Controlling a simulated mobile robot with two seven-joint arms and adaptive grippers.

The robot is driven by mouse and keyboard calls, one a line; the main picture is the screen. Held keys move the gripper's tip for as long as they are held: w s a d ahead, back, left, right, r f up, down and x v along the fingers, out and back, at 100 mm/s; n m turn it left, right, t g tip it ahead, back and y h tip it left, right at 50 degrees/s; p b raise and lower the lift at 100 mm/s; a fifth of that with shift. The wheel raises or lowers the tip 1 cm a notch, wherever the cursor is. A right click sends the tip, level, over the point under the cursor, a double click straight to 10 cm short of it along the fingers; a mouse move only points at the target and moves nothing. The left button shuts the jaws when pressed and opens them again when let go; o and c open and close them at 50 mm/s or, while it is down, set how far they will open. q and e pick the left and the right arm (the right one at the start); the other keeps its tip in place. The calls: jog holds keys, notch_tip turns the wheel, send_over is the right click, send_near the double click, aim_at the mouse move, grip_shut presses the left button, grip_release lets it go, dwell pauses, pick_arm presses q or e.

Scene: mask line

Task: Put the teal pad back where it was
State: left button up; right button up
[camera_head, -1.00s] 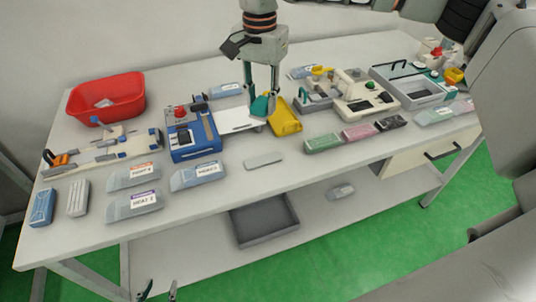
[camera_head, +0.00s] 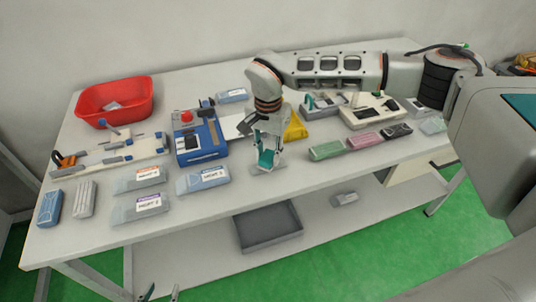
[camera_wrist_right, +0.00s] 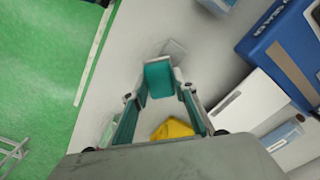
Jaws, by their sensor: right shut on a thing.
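The teal pad (camera_head: 266,158) is between the fingers of my right gripper (camera_head: 266,155), which is shut on it. The pad also shows at the fingertips in the right wrist view (camera_wrist_right: 159,79). Below the gripper, near the table's front edge, lies a flat grey plate (camera_head: 258,169), partly hidden by the fingers; a corner of it shows beyond the pad in the right wrist view (camera_wrist_right: 174,48). I cannot tell whether pad and plate touch. My left gripper (camera_head: 160,293) shows only its fingertips at the bottom edge, apart and empty, in front of the table.
A red bin (camera_head: 115,98) is at the back left.

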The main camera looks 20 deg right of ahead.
aim_at(268, 155)
jog(key=shift+f, duration=0.3)
jog(key=shift+f, duration=0.15)
jog(key=o, duration=1.1)
jog(key=shift+c, duration=0.2)
notch_tip(268, 155, up, 12)
jog(key=shift+b, duration=0.4)
